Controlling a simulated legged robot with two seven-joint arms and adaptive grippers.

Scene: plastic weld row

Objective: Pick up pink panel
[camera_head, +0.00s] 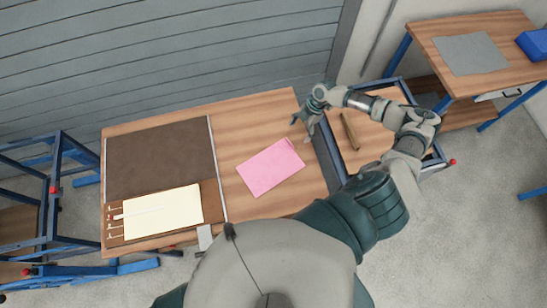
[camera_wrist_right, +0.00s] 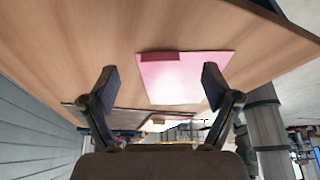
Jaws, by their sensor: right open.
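The pink panel (camera_head: 270,168) lies flat on the right part of the wooden table in the head view. My right gripper (camera_head: 303,130) is just beyond the panel's upper right corner, apart from it as far as I can tell. In the right wrist view the pink panel (camera_wrist_right: 183,78) shows between and beyond the two fingers of my right gripper (camera_wrist_right: 158,88). The fingers are spread open with nothing between them. A darker pink strip runs along one edge of the panel. My left gripper is not in view.
The table (camera_head: 240,125) also holds a dark brown mat (camera_head: 160,155) and a cream sheet (camera_head: 163,212) at left. A blue-framed stand (camera_head: 375,130) is at right, with a brown bar (camera_head: 350,131) on it. A second table (camera_head: 430,32) stands at upper right.

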